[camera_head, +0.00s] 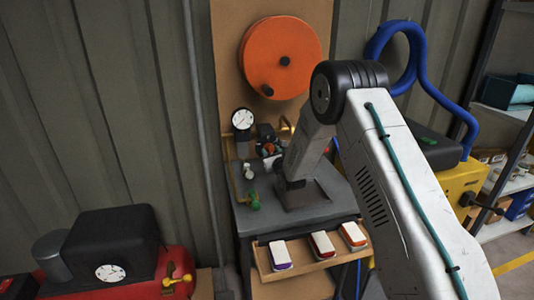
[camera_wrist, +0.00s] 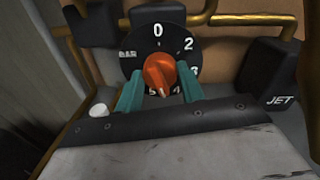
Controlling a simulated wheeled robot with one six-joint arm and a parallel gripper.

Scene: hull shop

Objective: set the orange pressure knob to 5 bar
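The orange knob (camera_wrist: 160,72) sits at the centre of a black dial (camera_wrist: 128,66) with white numbers. In the wrist view 0 is at the top, with 2 and 3 down the right side; the lower numbers are partly hidden. A small pale mark shows on the knob, but its exact setting is unclear. My gripper (camera_wrist: 161,76) has its teal fingers on the left and right sides of the knob. I cannot tell whether they touch it. In the head view the knob (camera_head: 268,149) is small, beside my arm. A white-faced gauge (camera_head: 242,118) stands to its left.
A black box marked JET (camera_wrist: 272,75) and brass pipes lie close to the dial's right. A grey bench (camera_head: 260,218) holds the panel, with a small tray (camera_head: 262,268) of several coloured blocks in front. A red compressor (camera_head: 135,285) stands left. An orange disc (camera_head: 275,45) hangs above.

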